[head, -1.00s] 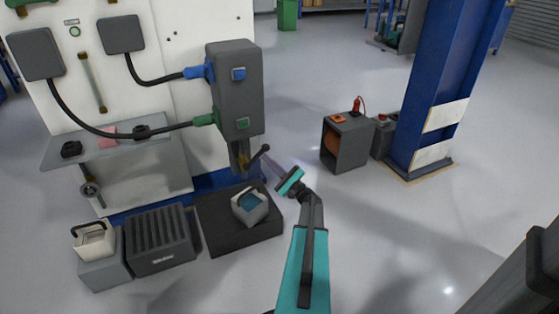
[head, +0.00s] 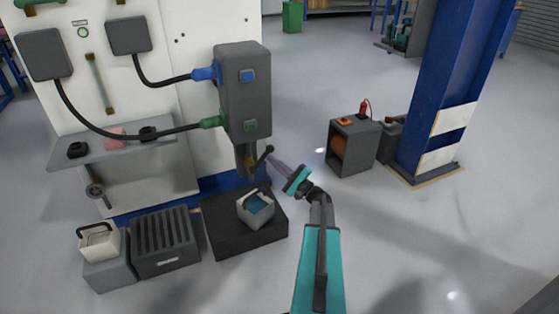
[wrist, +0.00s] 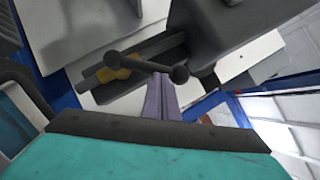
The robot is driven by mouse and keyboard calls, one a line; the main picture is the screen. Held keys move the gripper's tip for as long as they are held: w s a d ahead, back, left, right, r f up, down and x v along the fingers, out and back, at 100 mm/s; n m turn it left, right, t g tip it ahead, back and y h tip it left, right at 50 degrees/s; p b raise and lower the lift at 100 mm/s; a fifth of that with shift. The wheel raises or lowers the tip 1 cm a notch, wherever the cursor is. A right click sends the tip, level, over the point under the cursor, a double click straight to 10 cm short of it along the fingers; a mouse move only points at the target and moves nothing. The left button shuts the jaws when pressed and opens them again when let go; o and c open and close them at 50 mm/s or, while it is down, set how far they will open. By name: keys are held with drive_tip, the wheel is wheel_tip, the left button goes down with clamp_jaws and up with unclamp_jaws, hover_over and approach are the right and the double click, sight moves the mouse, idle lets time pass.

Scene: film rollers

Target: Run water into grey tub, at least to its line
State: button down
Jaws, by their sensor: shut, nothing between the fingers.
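The grey tub (head: 243,215) stands on a black platform below the tap, with blue water in it; its line cannot be made out. Part of the tub with blue inside shows at the left of the wrist view (wrist: 14,128). The tap (head: 245,160) hangs under a grey box and has a yellowish part and a dark lever (head: 263,154) with ball ends. The lever (wrist: 130,62) crosses just beyond my fingertips in the wrist view. My gripper (head: 272,160) is shut and empty, its purple fingers close beside the lever; I cannot tell whether they touch. No stream can be made out.
The grey box (head: 247,95) with blue and green hose connectors is above the tap. A ribbed dark box (head: 165,243) and a white basket (head: 99,243) on a grey block stand left. A blue column (head: 440,90) rises at right. The floor between is clear.

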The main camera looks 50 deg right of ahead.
drive_tip(key=shift+f, duration=0.1)
drive_tip(key=d+f+v, duration=0.1)
drive_tip(key=d+v, duration=0.1)
drive_tip(key=v, duration=1.1)
drive_tip(key=shift+w+f+p, duration=0.35)
drive_tip(key=shift+w, duration=0.05)
drive_tip(key=shift+d, duration=0.1)
